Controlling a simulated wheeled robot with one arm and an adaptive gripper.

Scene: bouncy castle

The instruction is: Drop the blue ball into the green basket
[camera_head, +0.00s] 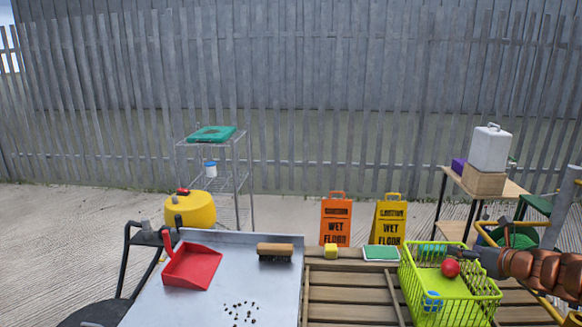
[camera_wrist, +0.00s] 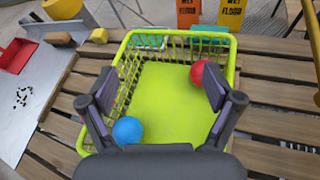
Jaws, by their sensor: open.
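The green basket (camera_head: 456,312) stands on the slatted wooden table at the lower right, and it fills the middle of the wrist view (camera_wrist: 160,85). The blue ball (camera_head: 432,301) is inside the basket, low and to the left; in the wrist view the blue ball (camera_wrist: 128,130) rests on the basket floor beside my left finger. A red ball (camera_head: 450,268) is also in the basket, and in the wrist view it (camera_wrist: 198,73) shows at the far right corner, partly behind my right finger. My gripper (camera_wrist: 163,92) is open over the basket, with nothing between its fingers.
A metal tabletop (camera_head: 215,290) at left holds a red dustpan (camera_head: 192,266), a brush (camera_head: 275,251) and dark crumbs (camera_head: 241,312). Orange (camera_head: 336,222) and yellow (camera_head: 389,222) wet-floor signs stand beyond.

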